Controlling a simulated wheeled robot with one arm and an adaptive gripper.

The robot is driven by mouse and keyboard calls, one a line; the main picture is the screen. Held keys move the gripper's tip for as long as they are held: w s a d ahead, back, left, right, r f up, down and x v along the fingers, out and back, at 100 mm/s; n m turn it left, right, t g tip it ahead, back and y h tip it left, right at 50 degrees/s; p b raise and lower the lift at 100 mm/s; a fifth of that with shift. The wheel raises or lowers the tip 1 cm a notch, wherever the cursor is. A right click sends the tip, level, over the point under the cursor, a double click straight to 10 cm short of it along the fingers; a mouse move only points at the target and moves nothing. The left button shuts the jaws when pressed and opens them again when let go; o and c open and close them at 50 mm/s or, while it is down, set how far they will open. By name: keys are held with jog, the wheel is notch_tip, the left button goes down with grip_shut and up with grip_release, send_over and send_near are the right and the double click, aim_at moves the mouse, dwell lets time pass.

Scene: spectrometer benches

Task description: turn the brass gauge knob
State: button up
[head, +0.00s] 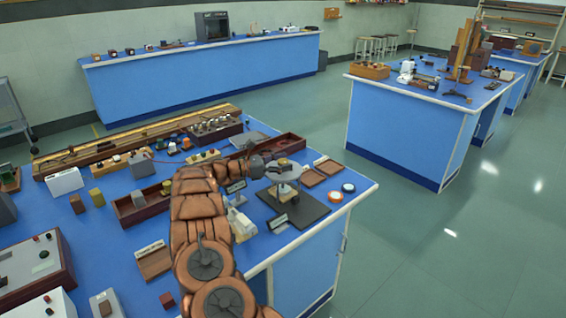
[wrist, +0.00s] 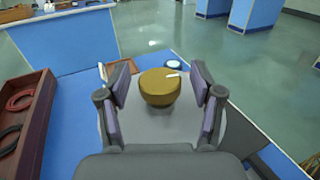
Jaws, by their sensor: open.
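The fingers are open, with a gap visible on each side of the knob. A pale grey surface (wrist: 150,125) shows beneath it. In the head view my gripper (head: 268,165) reaches over the bench to the small brass top of the knob (head: 283,162), above a white gauge body (head: 287,175). My gripper partly hides the gauge there.
A dark board (head: 303,208) lies beneath the gauge near the bench's right edge. Several instruments crowd the bench on the left. Open floor (head: 440,240) lies to the right.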

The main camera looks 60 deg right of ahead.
jog(key=c, duration=1.2)
jog(key=shift+o, duration=0.2)
jog(key=shift+w+b, duration=0.2)
jog(key=shift+b, duration=0.7)
